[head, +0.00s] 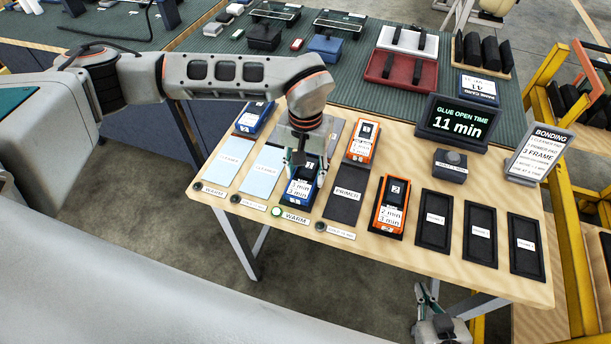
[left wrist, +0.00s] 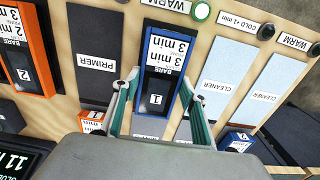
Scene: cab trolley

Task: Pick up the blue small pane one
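The blue pane marked 1 (head: 301,192), labelled "3 min", lies in the third bay from the left on the wooden table. In the left wrist view the blue pane (left wrist: 167,60) has a black face reading "BARE" and "1". My left gripper (head: 306,171) is over its back part, pointing down. In the left wrist view my left gripper (left wrist: 158,110) is open, one finger on each long side of the pane, with gaps visible. Whether the fingertips touch it is unclear. My right gripper (head: 428,292) hangs empty below the table's front edge, its fingers apart.
Orange panes lie to the right, one near (head: 390,205) and one far (head: 363,140). Another blue pane (head: 254,116) lies back left. A dark primer pad (head: 345,203) adjoins the bay. A green lamp (head: 277,211) is lit at "WARM". Empty black trays (head: 480,236) and a timer sign (head: 458,121) stand right.

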